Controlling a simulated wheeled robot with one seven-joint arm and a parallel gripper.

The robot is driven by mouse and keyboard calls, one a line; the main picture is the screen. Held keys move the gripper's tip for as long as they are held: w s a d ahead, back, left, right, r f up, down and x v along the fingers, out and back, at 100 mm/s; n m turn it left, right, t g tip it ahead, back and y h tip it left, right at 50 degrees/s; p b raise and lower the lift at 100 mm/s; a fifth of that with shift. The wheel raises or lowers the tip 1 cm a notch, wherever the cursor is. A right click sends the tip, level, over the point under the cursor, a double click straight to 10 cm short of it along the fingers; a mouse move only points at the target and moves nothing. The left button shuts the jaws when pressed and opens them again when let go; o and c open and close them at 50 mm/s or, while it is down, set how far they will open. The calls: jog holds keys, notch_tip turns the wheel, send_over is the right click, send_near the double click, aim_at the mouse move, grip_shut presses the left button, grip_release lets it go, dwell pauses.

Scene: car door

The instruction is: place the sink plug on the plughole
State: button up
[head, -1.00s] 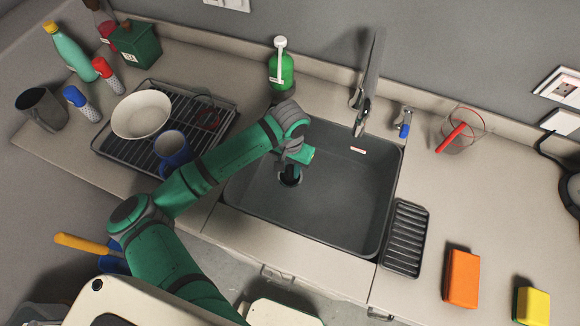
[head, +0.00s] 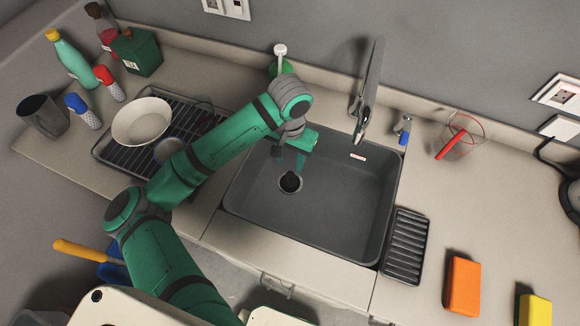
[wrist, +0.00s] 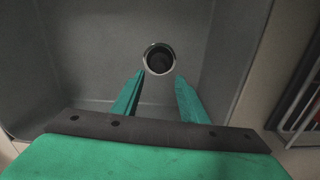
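The plughole (head: 290,182) is a round opening with a pale metal rim in the grey sink floor. It also shows in the wrist view (wrist: 146,66). A dark round shape (wrist: 159,62) fills its middle; it looks like the black sink plug, but I cannot tell whether it sits flat. No other plug shows. My gripper (head: 289,162) is above the plughole in the sink. In the wrist view its two green fingers (wrist: 159,82) are spread apart with nothing between them, and the plughole shows beyond their tips.
The grey sink basin (head: 335,205) has a tall tap (head: 368,95) at its back edge. A dark ridged tray (head: 405,248) lies right of it. A dish rack with a white bowl (head: 141,121) stands left. The orange sponge (head: 462,285) is at the right.

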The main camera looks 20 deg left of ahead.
jog(key=shift+r, duration=1.15)
